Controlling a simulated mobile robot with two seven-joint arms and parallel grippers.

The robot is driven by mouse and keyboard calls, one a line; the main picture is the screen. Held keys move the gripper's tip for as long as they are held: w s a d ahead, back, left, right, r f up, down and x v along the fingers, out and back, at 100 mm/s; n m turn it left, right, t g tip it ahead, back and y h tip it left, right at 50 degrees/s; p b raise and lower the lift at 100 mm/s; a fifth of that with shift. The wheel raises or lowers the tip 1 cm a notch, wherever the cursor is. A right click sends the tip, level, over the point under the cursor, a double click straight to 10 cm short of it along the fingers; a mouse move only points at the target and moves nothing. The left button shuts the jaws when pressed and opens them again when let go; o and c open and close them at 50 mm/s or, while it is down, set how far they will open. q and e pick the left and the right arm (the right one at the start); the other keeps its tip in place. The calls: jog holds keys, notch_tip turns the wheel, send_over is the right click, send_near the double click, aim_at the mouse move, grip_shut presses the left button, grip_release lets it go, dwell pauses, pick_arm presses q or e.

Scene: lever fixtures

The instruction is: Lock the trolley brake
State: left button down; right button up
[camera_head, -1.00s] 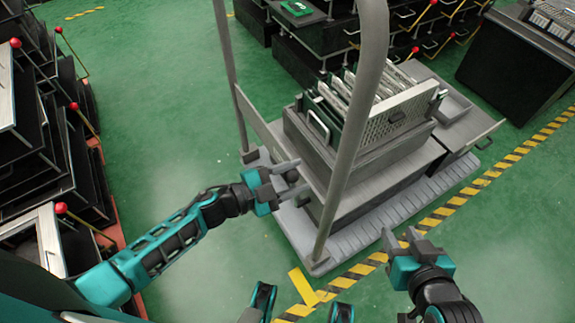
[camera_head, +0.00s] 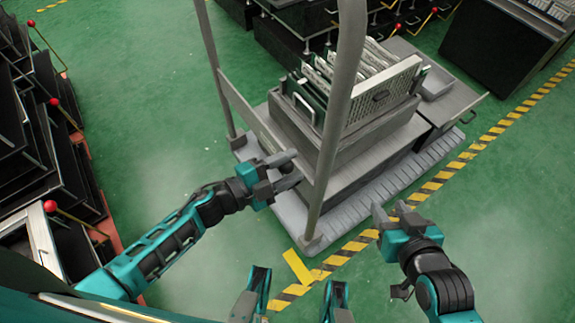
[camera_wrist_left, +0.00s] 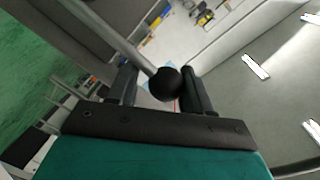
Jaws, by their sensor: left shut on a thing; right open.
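The grey trolley (camera_head: 352,207) stands on the green floor, its tall tubular handle (camera_head: 338,100) nearest me. The brake lever shows in the left wrist view as a grey rod (camera_wrist_left: 108,32) ending in a round black knob (camera_wrist_left: 166,84). My left gripper (camera_head: 285,171) is at the trolley's near side, left of the handle's near post. It is shut on the knob, which sits between its fingers in the left wrist view (camera_wrist_left: 160,88). The lever is mostly hidden by the gripper in the head view. My right gripper (camera_head: 388,210) is open and empty, right of the trolley's near corner.
A grey bin (camera_head: 310,135) with upright panels is loaded on the trolley. Yellow-black floor tape (camera_head: 425,190) runs along its right side. Dark racks with red-knobbed levers (camera_head: 50,206) stand at left, and more stand behind. Open floor (camera_head: 150,120) lies left of the trolley.

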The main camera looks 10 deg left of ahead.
pick_arm(q)
jog(key=c, duration=0.7)
grip_release()
jog(key=shift+a+f, duration=0.25)
jog(key=shift+f, duration=0.05)
jog(key=shift+o, duration=1.1)
jog(key=shift+d+r, duration=0.1)
jog(key=p+v, duration=0.1)
jog(key=v, duration=1.2)
